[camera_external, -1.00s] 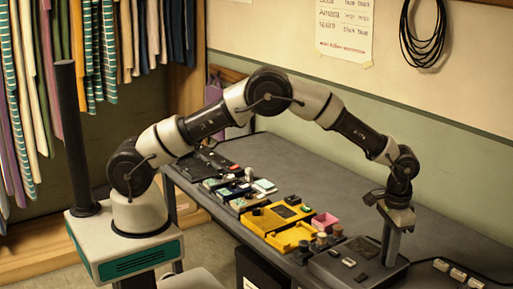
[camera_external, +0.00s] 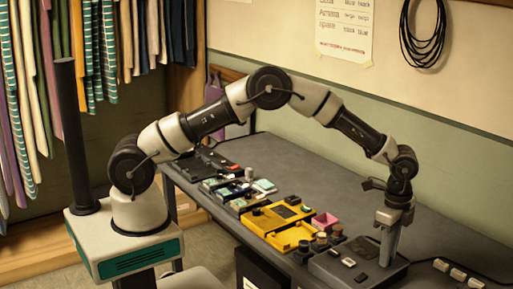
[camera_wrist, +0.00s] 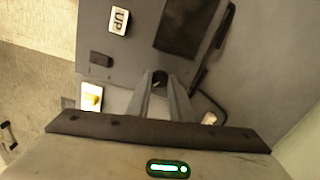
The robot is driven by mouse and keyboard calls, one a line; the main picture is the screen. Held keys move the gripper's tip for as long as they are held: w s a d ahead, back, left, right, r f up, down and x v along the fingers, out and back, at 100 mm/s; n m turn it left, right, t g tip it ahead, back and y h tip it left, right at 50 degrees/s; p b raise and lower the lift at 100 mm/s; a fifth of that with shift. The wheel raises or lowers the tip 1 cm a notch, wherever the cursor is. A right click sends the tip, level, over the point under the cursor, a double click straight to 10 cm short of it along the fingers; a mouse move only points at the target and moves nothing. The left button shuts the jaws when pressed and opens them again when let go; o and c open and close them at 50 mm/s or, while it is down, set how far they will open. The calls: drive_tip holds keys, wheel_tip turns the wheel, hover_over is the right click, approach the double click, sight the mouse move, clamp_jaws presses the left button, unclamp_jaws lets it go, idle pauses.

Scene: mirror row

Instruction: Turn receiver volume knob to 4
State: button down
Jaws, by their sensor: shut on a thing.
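The receiver appears to be the dark grey box (camera_external: 335,268) at the right front of the bench. Its top panel (camera_wrist: 140,62) also fills the upper middle of the wrist view. My gripper (camera_external: 387,262) points down onto the right part of this box. In the wrist view, its two fingers (camera_wrist: 160,80) are closed on a small dark knob (camera_wrist: 160,76) on the panel. The knob is mostly hidden by the fingers, and I cannot read any scale or pointer mark around it.
A power strip (camera_external: 458,273) lies right.

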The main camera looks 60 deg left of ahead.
drive_tip(key=m, duration=0.5)
drive_tip(key=shift+m+p, duration=0.3)
drive_tip(key=m, duration=0.4)
drive_tip(key=shift+m, duration=0.3)
drive_tip(key=c, duration=1.6)
unclamp_jaws()
wheel_tip(320, 180, up, 18)
drive_tip(key=shift+f+p, duration=0.25)
drive_tip(key=shift+p, duration=0.6)
